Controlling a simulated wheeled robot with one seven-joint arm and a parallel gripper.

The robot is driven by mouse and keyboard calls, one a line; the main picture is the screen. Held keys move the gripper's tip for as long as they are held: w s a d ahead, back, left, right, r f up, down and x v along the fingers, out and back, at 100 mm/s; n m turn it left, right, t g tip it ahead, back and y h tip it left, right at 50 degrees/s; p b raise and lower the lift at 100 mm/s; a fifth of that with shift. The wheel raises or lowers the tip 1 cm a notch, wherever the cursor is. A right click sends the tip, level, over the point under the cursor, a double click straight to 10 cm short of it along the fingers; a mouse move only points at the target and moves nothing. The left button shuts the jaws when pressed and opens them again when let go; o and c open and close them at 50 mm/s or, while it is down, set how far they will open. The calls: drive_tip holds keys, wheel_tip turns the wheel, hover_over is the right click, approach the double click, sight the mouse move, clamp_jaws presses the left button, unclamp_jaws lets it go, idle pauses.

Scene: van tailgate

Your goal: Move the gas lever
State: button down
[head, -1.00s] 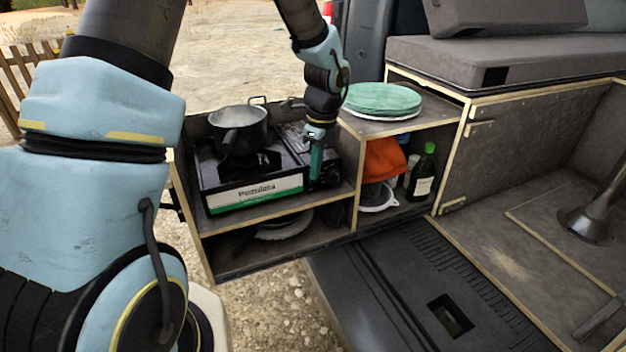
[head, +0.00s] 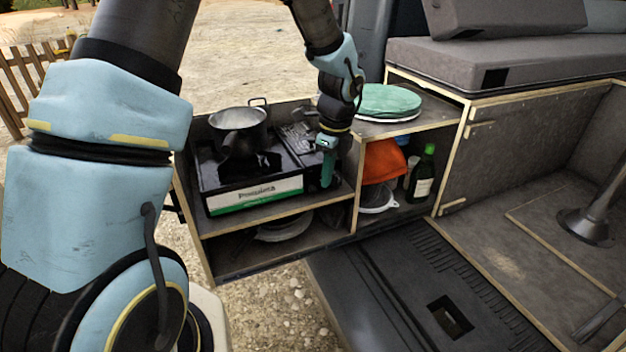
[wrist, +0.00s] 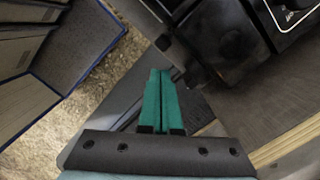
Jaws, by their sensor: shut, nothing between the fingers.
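The portable gas stove (head: 255,190), black with a white and green front label, stands on the left shelf with a pot (head: 238,130) on it. My gripper (head: 326,182) is at the right end of the stove, pointing down, with its green fingers shut and empty. In the wrist view the shut fingers (wrist: 158,75) reach towards the dark stove body (wrist: 225,45), and a small dark part of it lies just right of the fingertips. I cannot clearly make out the gas lever or tell whether the fingers touch it.
The wooden compartment wall (head: 356,185) stands close to the right of my gripper. Gravel ground (head: 280,305) is open in front.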

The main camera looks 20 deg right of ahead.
wheel_tip(320, 180, up, 11)
drive_tip(key=b, duration=0.1)
drive_tip(key=shift+s+d+f, duration=0.15)
drive_tip(key=shift+s+d, duration=0.2)
drive_tip(key=shift+s, duration=0.05)
